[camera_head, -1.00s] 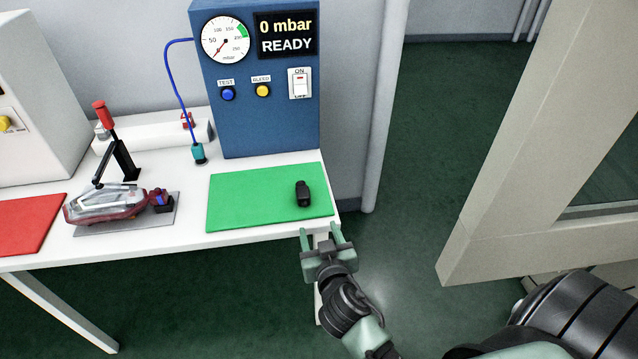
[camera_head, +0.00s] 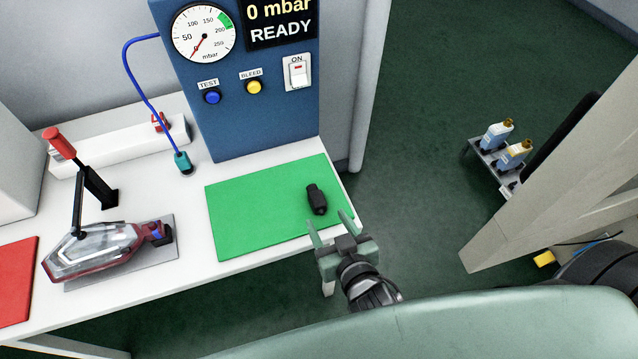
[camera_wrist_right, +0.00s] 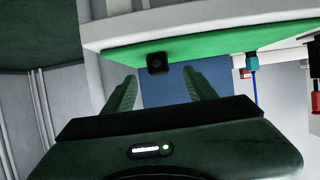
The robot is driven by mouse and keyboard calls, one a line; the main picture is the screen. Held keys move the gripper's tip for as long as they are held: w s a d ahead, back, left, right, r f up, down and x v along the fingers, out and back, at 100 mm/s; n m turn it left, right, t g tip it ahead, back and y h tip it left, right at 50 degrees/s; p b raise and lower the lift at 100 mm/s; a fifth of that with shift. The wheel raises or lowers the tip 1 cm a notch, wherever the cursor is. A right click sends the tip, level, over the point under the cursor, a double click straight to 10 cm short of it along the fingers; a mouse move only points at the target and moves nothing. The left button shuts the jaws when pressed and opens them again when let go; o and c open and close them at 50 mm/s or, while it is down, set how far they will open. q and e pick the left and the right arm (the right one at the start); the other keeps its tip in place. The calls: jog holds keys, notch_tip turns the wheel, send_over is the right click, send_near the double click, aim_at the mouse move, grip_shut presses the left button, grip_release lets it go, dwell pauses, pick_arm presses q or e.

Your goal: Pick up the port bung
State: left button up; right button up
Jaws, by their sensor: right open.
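The port bung appears to be the small black plug (camera_head: 317,199) lying on the green mat (camera_head: 250,215), near the mat's right edge. In the right wrist view the black plug (camera_wrist_right: 158,63) shows end-on against the green mat (camera_wrist_right: 200,42), beyond the fingertips. My right gripper (camera_head: 328,222) is open and empty at the table's front right edge, just short of the plug and pointing toward it. Its two fingers (camera_wrist_right: 159,78) also show in the right wrist view, apart from the plug. My left gripper is not in view.
A blue test box (camera_head: 240,120) with gauge and display stands behind the mat. A tail lamp (camera_head: 95,250) sits in a clamp fixture at left, near a red mat (camera_head: 15,280). A rack with bottles (camera_head: 505,150) and a beige frame (camera_head: 560,200) are at right.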

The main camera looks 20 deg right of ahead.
aim_at(321, 208)
jog(key=shift+p+x, duration=0.3)
jog(key=shift+x, duration=0.85)
jog(key=x, duration=0.3)
jog(key=shift+r, duration=0.1)
jog(key=shift+w+d+f, duration=0.1)
jog(key=shift+w+f, duration=0.25)
jog(key=shift+w, duration=0.2)
grip_shut()
pick_arm(q)
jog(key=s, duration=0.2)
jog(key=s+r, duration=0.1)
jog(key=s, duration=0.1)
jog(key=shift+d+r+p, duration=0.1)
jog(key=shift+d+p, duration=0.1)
jog(key=shift+p, duration=0.1)
